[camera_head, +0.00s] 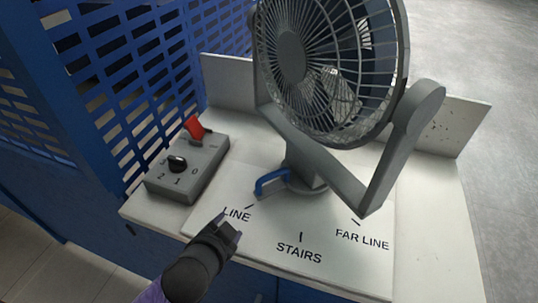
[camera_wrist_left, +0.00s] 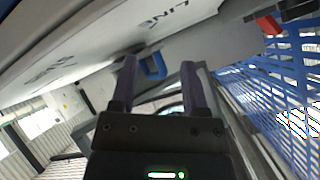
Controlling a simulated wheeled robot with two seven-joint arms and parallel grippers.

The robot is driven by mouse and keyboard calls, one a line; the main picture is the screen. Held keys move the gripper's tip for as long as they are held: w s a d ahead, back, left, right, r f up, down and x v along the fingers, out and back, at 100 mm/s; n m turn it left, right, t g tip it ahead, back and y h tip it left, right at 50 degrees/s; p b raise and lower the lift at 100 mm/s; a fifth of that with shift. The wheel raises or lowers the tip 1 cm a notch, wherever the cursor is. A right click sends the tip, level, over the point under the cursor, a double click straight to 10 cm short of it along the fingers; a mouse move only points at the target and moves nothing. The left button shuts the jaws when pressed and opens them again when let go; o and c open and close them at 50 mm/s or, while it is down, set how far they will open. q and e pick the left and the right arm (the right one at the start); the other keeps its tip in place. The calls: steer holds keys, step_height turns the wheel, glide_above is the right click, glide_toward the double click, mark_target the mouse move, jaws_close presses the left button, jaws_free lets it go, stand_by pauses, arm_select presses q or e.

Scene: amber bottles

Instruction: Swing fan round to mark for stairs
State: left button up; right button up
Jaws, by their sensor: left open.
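The grey fan (camera_head: 290,57) stands in its yoke on a white plate, its round cage tilted. A blue handle (camera_head: 270,181) sticks out left from the fan's base, near the LINE tick. It also shows in the left wrist view (camera_wrist_left: 154,67), ahead of and between the fingertips. The STAIRS mark (camera_head: 299,254) is at the front middle of the plate, between LINE (camera_head: 237,214) and FAR LINE (camera_head: 362,241). My left gripper (camera_head: 229,231) is open and empty beside LINE, apart from the handle. It shows also in its wrist view (camera_wrist_left: 157,68). My right gripper is not in view.
A grey control box (camera_head: 188,169) with a black knob marked 0, 1, 2 and a red switch stands left of the fan. A blue slatted crate wall (camera_head: 140,55) rises behind it. A low white panel (camera_head: 452,125) stands behind the fan. Floor is open at right.

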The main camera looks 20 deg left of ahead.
mark_target(264, 180)
arm_select(q)
steer(key=w+r+m+t+h, duration=0.1)
steer(key=m, duration=0.1)
steer(key=w+r+m+t+h, duration=0.1)
steer(key=w+m+h, duration=0.1)
steer(key=m, duration=0.1)
steer(key=w+r+m+t+h, duration=0.1)
steer(key=w+m+h, duration=0.1)
steer(key=shift+w+d+r+m, duration=0.1)
steer(key=shift+w+d+m, duration=0.05)
steer(key=shift+d+m, duration=0.25)
steer(key=shift+w+r+m+h, duration=0.1)
steer(key=shift+w+m+h, duration=0.05)
steer(key=shift+m+h, duration=0.45)
steer(key=shift+w+d, duration=0.15)
steer(key=shift+w, duration=0.1)
steer(key=x, duration=0.9)
steer(key=shift+w+d, duration=0.15)
steer(key=shift+d, duration=0.05)
jaws_close()
